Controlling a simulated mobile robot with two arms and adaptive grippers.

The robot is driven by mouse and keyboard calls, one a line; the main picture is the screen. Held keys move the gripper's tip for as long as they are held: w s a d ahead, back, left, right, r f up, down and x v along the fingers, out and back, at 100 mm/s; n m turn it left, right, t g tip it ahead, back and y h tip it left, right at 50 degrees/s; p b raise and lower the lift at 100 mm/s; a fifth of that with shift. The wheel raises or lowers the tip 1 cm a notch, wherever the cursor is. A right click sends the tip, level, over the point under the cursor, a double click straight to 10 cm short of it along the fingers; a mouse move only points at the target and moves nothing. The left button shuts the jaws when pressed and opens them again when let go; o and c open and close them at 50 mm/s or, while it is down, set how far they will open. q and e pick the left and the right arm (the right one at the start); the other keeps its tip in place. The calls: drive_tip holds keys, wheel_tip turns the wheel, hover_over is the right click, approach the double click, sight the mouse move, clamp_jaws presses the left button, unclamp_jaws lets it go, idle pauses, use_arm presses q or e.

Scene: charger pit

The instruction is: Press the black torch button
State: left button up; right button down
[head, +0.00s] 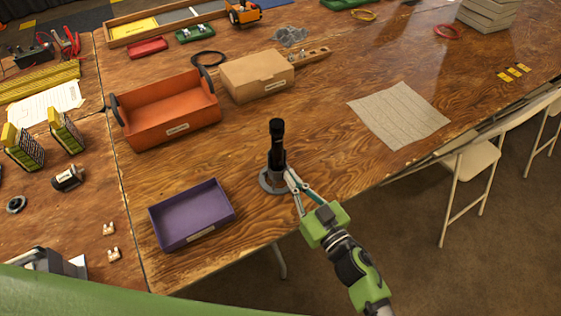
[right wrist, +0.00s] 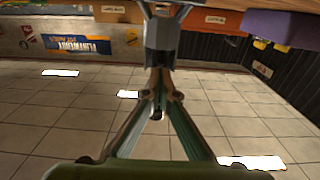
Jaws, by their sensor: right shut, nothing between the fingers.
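The black torch (head: 277,145) stands upright in a round grey holder (head: 268,184) near the front edge of the wooden table, just right of the purple tray. My right gripper (head: 289,172) comes in from the lower right, with its fingers shut and empty. Its fingertips are at the lower right side of the torch, just above the holder; I cannot tell whether they touch it. In the right wrist view the closed fingers (right wrist: 160,45) point up the middle of the picture. The torch button cannot be made out. My left gripper is not in view.
A purple tray (head: 163,240) lies left of the torch. Behind are an orange bin (head: 140,137) and a cardboard box (head: 238,92). A grey cloth (head: 398,115) lies to the right. Bare table surrounds the holder. White folding chairs (head: 470,165) stand beyond the table's right edge.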

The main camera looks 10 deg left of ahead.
drive_tip(key=shift+w+d, duration=0.15)
drive_tip(key=shift+d, duration=0.05)
drive_tip(key=shift+x, duration=2.1)
idle(0.4)
drive_tip(key=shift+p+v, duration=1)
drive_tip(key=shift+v, duration=2.5)
drive_tip(key=shift+s+d, duration=0.35)
drive_tip(key=shift+s, duration=0.05)
drive_tip(key=shift+w, duration=0.1)
